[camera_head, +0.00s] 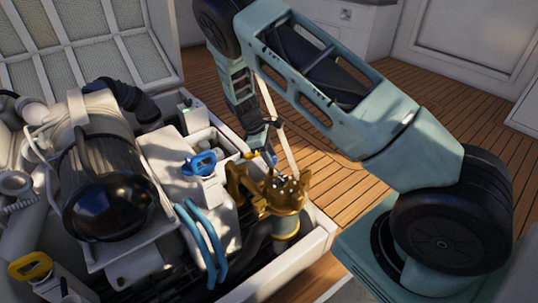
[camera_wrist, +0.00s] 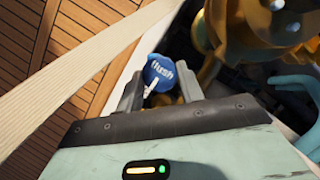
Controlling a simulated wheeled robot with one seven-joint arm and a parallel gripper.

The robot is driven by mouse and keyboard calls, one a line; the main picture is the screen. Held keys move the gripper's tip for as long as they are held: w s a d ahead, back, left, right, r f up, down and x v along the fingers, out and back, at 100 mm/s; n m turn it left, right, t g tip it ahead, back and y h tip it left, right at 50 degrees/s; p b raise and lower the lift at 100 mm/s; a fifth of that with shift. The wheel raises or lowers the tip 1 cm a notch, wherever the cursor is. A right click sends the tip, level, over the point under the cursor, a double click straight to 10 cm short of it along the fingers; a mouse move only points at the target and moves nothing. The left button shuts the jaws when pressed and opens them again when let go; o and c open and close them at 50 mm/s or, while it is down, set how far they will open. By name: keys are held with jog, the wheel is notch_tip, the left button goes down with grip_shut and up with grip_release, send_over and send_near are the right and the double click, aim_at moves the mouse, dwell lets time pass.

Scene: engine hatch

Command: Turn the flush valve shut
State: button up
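The flush valve has a round blue knob (camera_wrist: 158,72) with the word "flush" on it in the wrist view. It sits beside the brass fitting, and a pale pointer or stem shows at its lower edge. My gripper (camera_wrist: 161,82) is open, with its two grey fingers apart on either side of the knob's near part. I cannot tell whether either finger touches it. In the head view my gripper (camera_head: 268,140) points down just behind the brass fitting. Only a small blue bit of the knob (camera_head: 274,158) shows there; the rest is hidden.
The brass fitting (camera_head: 283,192) stands close by the gripper. A larger blue handle (camera_head: 202,163) sits on a white box, with blue hoses (camera_head: 203,240) below. A yellow handle (camera_head: 31,267) is at lower left. A pale beam (camera_wrist: 85,75) runs beside the gripper. Wooden floor lies beyond.

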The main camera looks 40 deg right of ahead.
jog(key=c, duration=0.4)
jog(key=shift+o, duration=0.2)
